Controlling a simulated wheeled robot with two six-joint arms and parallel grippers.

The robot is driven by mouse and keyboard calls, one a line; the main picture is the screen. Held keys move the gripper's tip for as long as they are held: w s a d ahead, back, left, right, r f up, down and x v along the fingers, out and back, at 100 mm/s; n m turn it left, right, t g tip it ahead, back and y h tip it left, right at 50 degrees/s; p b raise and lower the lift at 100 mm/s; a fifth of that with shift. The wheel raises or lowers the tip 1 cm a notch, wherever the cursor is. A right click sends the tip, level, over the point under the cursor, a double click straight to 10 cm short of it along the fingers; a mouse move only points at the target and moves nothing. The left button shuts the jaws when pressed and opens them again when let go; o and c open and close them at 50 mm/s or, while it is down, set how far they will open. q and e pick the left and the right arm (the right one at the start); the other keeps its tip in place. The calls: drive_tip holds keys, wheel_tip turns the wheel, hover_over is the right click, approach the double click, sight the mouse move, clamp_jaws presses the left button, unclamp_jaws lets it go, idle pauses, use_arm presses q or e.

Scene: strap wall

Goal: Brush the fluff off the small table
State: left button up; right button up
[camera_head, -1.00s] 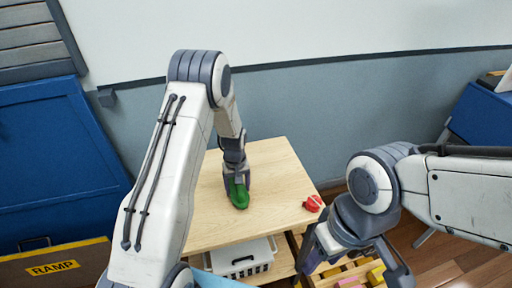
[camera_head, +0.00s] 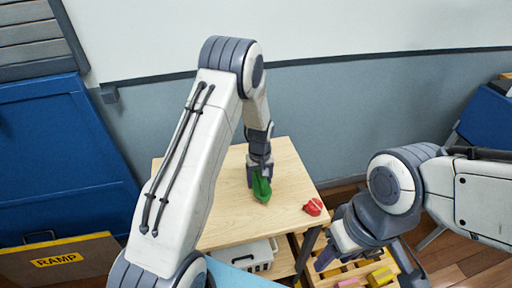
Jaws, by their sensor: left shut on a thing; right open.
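The small table (camera_head: 224,227) has a pale wooden top and stands against the grey-blue wall. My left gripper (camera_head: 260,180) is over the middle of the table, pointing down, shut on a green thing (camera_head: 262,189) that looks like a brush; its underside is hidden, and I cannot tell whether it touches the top. A red object (camera_head: 313,207) lies near the table's right edge. I cannot make out any fluff on the top. My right gripper (camera_head: 362,270) is open and empty, in front of the table's right side, above a slatted wooden crate.
A white basket (camera_head: 256,256) sits under the tabletop. The slatted crate (camera_head: 348,272) on the right holds yellow and pink blocks (camera_head: 380,276). A blue panel (camera_head: 60,150) and a board marked RAMP (camera_head: 58,260) stand at the left. Wooden floor shows at the right.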

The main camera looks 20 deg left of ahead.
use_arm(q)
drive_tip(key=shift+s+r, duration=0.1)
drive_tip(key=shift+r, duration=0.6)
drive_tip(key=shift+r+p, duration=0.25)
drive_tip(key=shift+p, duration=0.3)
drive_tip(key=shift+r+p, duration=1.45)
drive_tip(key=shift+r, duration=0.55)
use_arm(e)
drive_tip(key=shift+r, duration=2.3)
